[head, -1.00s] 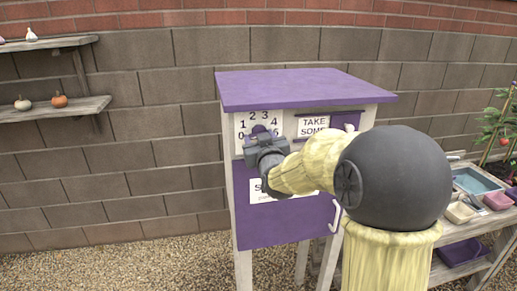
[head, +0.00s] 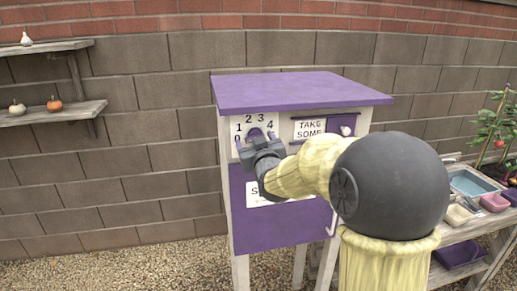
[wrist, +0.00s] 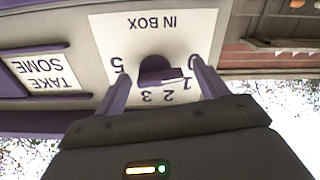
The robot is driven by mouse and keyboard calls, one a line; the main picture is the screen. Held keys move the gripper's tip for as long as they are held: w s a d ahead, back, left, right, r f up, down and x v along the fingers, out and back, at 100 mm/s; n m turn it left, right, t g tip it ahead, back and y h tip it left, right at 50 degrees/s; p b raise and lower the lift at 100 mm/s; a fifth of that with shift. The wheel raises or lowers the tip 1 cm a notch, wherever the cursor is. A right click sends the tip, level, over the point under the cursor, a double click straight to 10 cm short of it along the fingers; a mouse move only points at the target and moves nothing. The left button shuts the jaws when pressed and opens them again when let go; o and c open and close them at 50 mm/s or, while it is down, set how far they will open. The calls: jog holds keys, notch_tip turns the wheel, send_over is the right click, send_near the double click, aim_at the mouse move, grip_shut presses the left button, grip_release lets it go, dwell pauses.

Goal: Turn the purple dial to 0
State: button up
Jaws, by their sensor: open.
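The purple dial (head: 256,133) sits on a white number plate (head: 240,126) at the upper left of the cabinet front. In the wrist view, which is upside down, the dial (wrist: 155,69) shows as a purple knob, with numbers along one side and "IN BOX" on the other. My gripper (head: 258,143) is open in front of the dial. In the wrist view its two fingers reach toward the plate, one on each side of the knob, with visible gaps. The gripper hides the lower part of the dial in the head view.
The purple-topped cabinet (head: 300,90) has a "TAKE SOME" sign (head: 311,128) right of the dial and a handle below. Wall shelves (head: 50,111) with small pumpkins are at left. A bench with basins (head: 473,183) is at right. Gravel lies in front of the wall.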

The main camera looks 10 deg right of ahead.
jog(key=s+b, duration=0.4)
jog(key=s, duration=1.3)
jog(key=shift+s, duration=0.2)
jog(key=s+f+m+g+p, duration=0.25)
jog(key=f+g, duration=0.65)
jog(key=f, duration=0.8)
jog(key=s+f+g, duration=0.6)
jog(key=s+f, duration=0.2)
jog(key=s, duration=0.2)
jog(key=shift+f+p, duration=0.25)
jog(key=shift+p, duration=0.2)
